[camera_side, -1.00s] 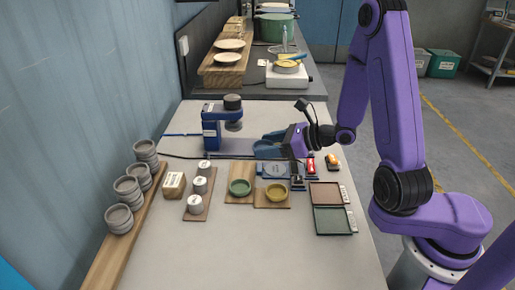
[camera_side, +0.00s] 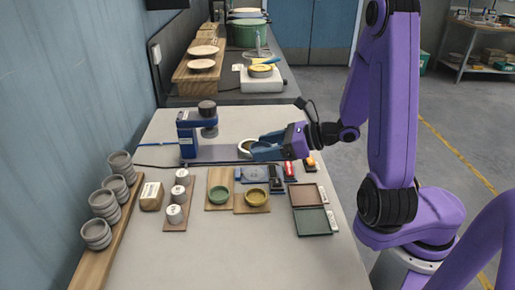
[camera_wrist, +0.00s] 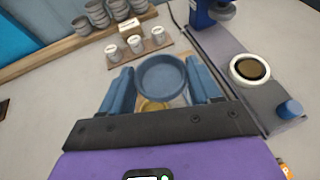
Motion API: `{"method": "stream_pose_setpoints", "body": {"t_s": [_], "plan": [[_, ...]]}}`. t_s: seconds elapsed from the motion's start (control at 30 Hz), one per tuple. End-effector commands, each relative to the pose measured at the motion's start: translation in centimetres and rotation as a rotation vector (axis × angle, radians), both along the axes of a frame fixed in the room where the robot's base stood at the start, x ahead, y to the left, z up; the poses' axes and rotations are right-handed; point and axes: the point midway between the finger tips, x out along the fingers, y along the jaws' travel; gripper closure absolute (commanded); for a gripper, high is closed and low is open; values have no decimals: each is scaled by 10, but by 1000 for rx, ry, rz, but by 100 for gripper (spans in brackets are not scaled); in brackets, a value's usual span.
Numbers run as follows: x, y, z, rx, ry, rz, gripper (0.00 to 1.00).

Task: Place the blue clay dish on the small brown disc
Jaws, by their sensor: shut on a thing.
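The blue clay dish (camera_wrist: 162,77) is round and hollow. In the wrist view it sits between the two blue fingers of my gripper (camera_wrist: 163,88), which are shut on it. In the side view my gripper (camera_side: 262,150) is above the back of the table, and the dish is not clearly distinguishable from the blue fingers. The small brown disc (camera_wrist: 250,69) is dark, with a pale ring around it, on the grey base of a blue stand. The disc also shows in the side view (camera_side: 247,147), just left of the fingers. The dish is apart from it.
The blue stand (camera_side: 190,135) with a dark round head rises left of the disc. A green dish (camera_side: 219,194) and a yellow dish (camera_side: 256,198) sit on wooden boards in front. Grey cups (camera_side: 103,203) are stacked along the left edge. Two shallow trays (camera_side: 313,222) lie front right.

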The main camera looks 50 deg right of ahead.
Motion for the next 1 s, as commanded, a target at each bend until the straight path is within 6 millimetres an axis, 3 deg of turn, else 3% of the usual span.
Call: {"method": "stream_pose_setpoints", "body": {"t_s": [0.2,0.4,0.63,1.0], "plan": [[9,-53,16,-2,-8,-69,68],[11,-91,26,-4,-3,-112,68],[28,-102,20,-1,3,-118,68],[100,-111,-13,-2,3,-119,68]]}}
